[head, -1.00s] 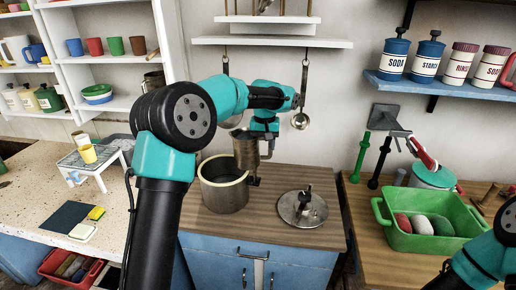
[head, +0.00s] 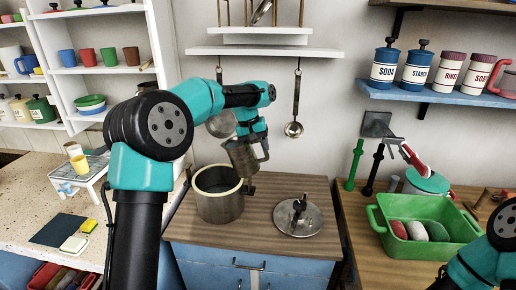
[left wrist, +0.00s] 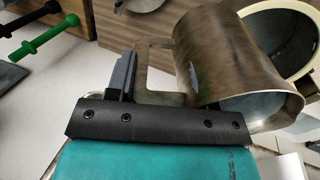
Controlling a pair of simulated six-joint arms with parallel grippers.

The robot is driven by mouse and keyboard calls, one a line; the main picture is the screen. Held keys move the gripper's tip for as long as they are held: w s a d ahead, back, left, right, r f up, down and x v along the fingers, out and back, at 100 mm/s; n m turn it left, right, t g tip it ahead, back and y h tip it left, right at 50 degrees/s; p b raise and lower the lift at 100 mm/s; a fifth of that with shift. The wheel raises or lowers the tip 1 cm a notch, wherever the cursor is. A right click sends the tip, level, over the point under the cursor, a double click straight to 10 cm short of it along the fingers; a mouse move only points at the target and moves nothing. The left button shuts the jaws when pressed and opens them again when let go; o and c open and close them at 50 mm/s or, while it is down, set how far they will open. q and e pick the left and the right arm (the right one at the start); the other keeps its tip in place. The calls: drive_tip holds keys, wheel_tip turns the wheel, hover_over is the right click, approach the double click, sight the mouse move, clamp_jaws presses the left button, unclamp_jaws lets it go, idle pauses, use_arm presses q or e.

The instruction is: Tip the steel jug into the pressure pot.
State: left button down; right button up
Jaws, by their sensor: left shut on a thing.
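The steel jug (head: 243,158) is a brownish metal mug-shaped vessel, tilted in the air just above the right side of the pressure pot (head: 222,206). My left gripper (head: 259,139) is shut on the jug's handle. In the left wrist view the jug (left wrist: 205,55) lies slantwise beyond the gripper (left wrist: 125,80), its open mouth at lower right. The pot (left wrist: 258,18) shows partly behind it. The pot stands open on the wooden counter; its contents are hidden in the head view. No stream shows. My right arm enters at lower right, its gripper out of view.
A round metal lid (head: 312,222) lies on the counter right of the pot. A ladle (head: 294,129) and another utensil hang behind the jug from the white shelf (head: 300,52). A green basin (head: 450,243) stands on the right counter. The front of the middle counter is clear.

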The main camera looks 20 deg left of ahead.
use_arm(q)
drive_tip(key=shift+a+r+h, duration=0.2)
drive_tip(key=shift+r+h, duration=0.05)
drive_tip(key=shift+h, duration=0.05)
idle(0.4)
drive_tip(key=shift+s+a+r+t+h, duration=0.1)
drive_tip(key=shift+a+r+t+h, duration=0.2)
drive_tip(key=shift+r+h, duration=0.35)
drive_tip(key=shift+f+h, duration=0.15)
drive_tip(key=shift+h, duration=0.1)
drive_tip(key=shift+s+a+r+t+h, duration=0.25)
drive_tip(key=shift+a+h, duration=0.2)
drive_tip(key=shift+h, duration=0.25)
drive_tip(key=shift+a+r+t+h, duration=0.15)
drive_tip(key=shift+a+r+h, duration=0.25)
drive_tip(key=shift+h, duration=0.3)
idle(5.0)
